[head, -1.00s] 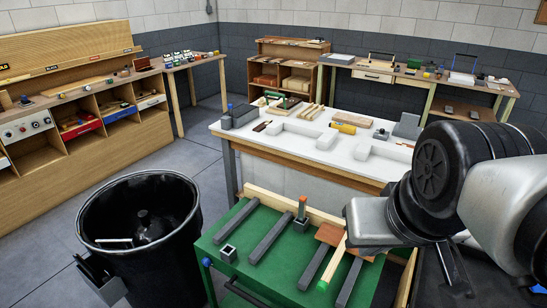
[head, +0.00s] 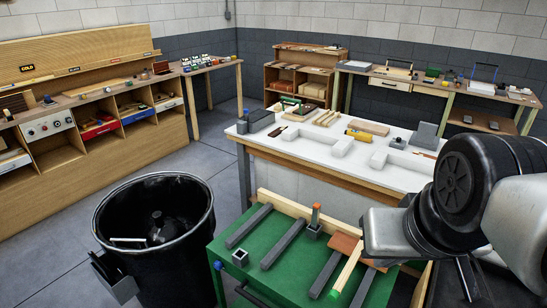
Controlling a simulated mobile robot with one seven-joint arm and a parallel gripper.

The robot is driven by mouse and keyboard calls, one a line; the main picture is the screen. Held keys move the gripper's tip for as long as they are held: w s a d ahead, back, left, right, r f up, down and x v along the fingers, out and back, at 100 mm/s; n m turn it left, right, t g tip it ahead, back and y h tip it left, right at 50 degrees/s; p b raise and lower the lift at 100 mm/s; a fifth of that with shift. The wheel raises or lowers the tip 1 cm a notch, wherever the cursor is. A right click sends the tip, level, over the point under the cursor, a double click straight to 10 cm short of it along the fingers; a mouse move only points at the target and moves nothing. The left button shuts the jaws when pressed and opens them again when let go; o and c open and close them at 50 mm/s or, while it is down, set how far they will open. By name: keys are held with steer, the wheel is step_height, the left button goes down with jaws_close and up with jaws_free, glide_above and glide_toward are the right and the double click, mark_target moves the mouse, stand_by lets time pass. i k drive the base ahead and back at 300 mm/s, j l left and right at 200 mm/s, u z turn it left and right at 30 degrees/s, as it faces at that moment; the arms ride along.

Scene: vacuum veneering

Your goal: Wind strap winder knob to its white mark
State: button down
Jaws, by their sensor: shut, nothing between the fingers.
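My arm (head: 456,190) fills the right side of the head view, with a black joint and pale grey links over the right end of a green-topped cart (head: 240,215). I cannot make out the fingertips of my gripper. I cannot pick out the strap winder, its knob or a white mark at this distance. On the cart lie several dark grey bars (head: 281,238), a small open square grey block (head: 240,258), an orange-topped piece (head: 315,220) standing in a grey block, and a pale wooden strip (head: 346,269) with a green end.
A black bin (head: 153,225) stands on the floor left of the cart. Behind the cart is a white-topped workbench (head: 290,150) with blocks and tools. A wooden shelf bench (head: 80,130) lines the left wall. Grey floor (head: 50,265) is clear at front left.

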mark_target(218, 264)
steer(key=k+j+u, duration=0.15)
steer(key=u, duration=0.6)
steer(key=i+j+u, duration=0.2)
steer(key=i+j+z, duration=0.45)
steer(key=j, duration=0.3)
steer(key=z, duration=1.55)
steer(key=l+u, duration=0.25)
steer(key=l, duration=0.15)
steer(key=l+u, duration=0.3)
steer(key=j, duration=0.4)
steer(key=u, duration=0.05)
